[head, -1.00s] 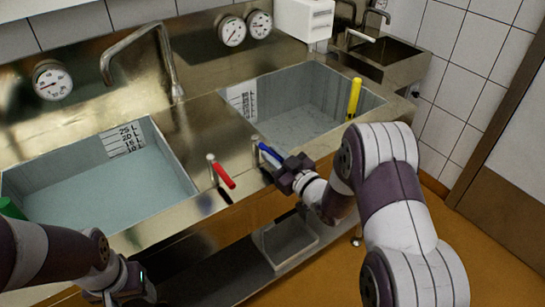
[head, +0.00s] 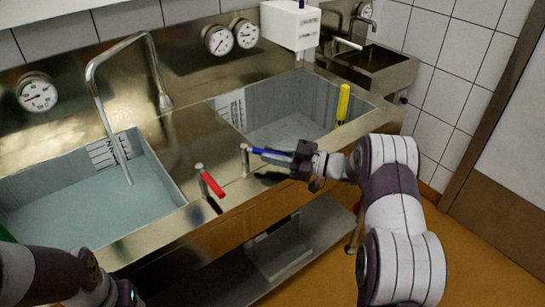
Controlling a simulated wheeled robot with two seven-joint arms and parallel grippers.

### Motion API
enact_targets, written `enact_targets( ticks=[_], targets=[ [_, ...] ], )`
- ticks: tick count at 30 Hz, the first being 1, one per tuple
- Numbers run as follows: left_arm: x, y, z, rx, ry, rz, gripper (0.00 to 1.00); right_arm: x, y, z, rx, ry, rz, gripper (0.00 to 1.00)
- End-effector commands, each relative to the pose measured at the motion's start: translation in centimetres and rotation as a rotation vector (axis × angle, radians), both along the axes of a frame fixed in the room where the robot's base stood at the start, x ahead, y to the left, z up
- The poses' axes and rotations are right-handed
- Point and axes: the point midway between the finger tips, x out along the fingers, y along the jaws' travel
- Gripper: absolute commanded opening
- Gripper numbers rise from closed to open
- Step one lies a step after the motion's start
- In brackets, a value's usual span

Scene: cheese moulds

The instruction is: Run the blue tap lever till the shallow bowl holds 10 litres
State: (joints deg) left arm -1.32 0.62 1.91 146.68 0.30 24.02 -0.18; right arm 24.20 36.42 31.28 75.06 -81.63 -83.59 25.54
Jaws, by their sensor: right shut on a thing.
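The blue tap lever (head: 270,155) sticks out to the right from its post on the counter's front ledge. My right gripper (head: 298,160) is shut on the lever's outer end. The swan-neck spout (head: 122,45) hangs over the left bowl (head: 165,203), and a thin grey stream (head: 112,130) falls from it into the bluish water (head: 90,205). The litre scale (head: 103,155) on that bowl's back wall is partly crossed by the stream; its figures are not readable now. My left gripper (head: 122,296) is at the bottom edge, cut off, its fingers unclear.
A red lever (head: 210,182) stands just left of the blue one. The right bowl (head: 230,104) has its own scale and a yellow upright handle (head: 344,103). Round dials (head: 37,93) sit on the back panel. A grey bin (head: 278,255) is on the shelf below.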

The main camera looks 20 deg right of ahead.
Motion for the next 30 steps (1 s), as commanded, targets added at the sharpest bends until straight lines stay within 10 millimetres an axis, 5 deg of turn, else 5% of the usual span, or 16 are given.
enact_targets(
  ticks=[13,14,16,26,30],
  targets=[
    [0.0,0.0,0.0,0.000,0.000,0.000,0.62,0.1,-0.1,0.1,0.001,-0.002,0.012,0.00],
    [0.0,0.0,0.0,0.000,0.000,0.000,0.62,0.1,-0.1,0.1,0.002,-0.002,0.012,0.22],
    [0.0,0.0,0.0,0.000,0.000,0.000,0.62,0.1,-0.1,0.1,0.002,-0.002,0.012,0.44],
    [0.0,0.0,-0.1,0.000,0.000,0.000,0.62,-0.1,-0.4,0.0,0.001,0.000,0.011,0.44],
    [0.0,0.0,-0.3,0.000,0.000,0.000,0.62,-1.5,-2.6,-0.1,0.001,0.000,0.007,0.44]
  ],
)
